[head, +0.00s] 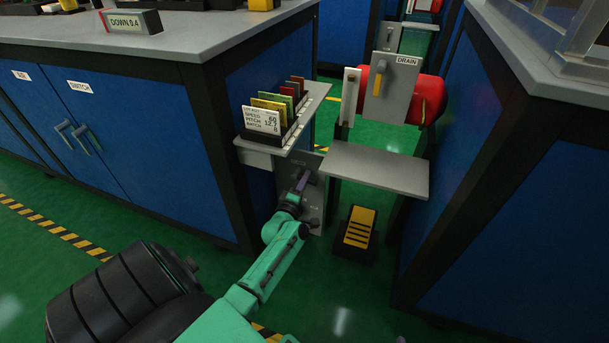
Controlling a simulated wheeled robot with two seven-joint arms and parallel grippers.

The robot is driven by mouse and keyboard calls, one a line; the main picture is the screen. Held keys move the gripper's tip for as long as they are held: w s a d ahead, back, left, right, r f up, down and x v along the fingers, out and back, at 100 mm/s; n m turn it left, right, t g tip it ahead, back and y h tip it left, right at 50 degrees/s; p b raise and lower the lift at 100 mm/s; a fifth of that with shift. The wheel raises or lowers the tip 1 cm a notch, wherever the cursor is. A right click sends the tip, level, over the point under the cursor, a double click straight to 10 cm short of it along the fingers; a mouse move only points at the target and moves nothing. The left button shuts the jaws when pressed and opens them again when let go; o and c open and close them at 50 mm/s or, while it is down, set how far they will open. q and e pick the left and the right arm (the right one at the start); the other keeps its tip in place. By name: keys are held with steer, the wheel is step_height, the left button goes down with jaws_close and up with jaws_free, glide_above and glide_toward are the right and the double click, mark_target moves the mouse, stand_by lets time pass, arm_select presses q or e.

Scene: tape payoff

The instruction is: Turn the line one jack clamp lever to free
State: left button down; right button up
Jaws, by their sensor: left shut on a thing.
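A grey panel (312,212) stands low between the blue cabinets, under a small card shelf. A dark purple lever (304,180) is on this panel and points upward, slightly tilted. My left gripper (299,191) is shut on the lever, and its fingers hide part of it. The small markings on the panel are too blurred to read, so I cannot tell which line it belongs to or which position the lever is at. My right gripper is out of view.
The card shelf (260,148) juts out just above my left gripper. A grey ledge (375,168) and a yellow-topped pedal (359,228) are to the right. A DRAIN plate (391,88) with a yellow handle stands behind, before a red cylinder (428,100). Green floor is open in front.

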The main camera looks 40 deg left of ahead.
arm_select(q)
steer(key=shift+r+n, duration=0.25)
steer(key=shift+n, duration=0.55)
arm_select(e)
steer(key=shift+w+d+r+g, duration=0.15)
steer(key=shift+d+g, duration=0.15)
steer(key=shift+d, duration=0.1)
arm_select(q)
steer(key=c, duration=0.8)
jaws_free()
steer(key=p+v, duration=0.4)
steer(key=v, duration=1)
steer(key=shift+s, duration=0.3)
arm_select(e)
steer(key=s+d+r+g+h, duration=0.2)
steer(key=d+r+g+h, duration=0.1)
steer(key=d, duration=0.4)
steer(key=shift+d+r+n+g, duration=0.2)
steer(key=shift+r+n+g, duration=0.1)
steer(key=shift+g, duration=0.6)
arm_select(q)
steer(key=shift+d, duration=0.2)
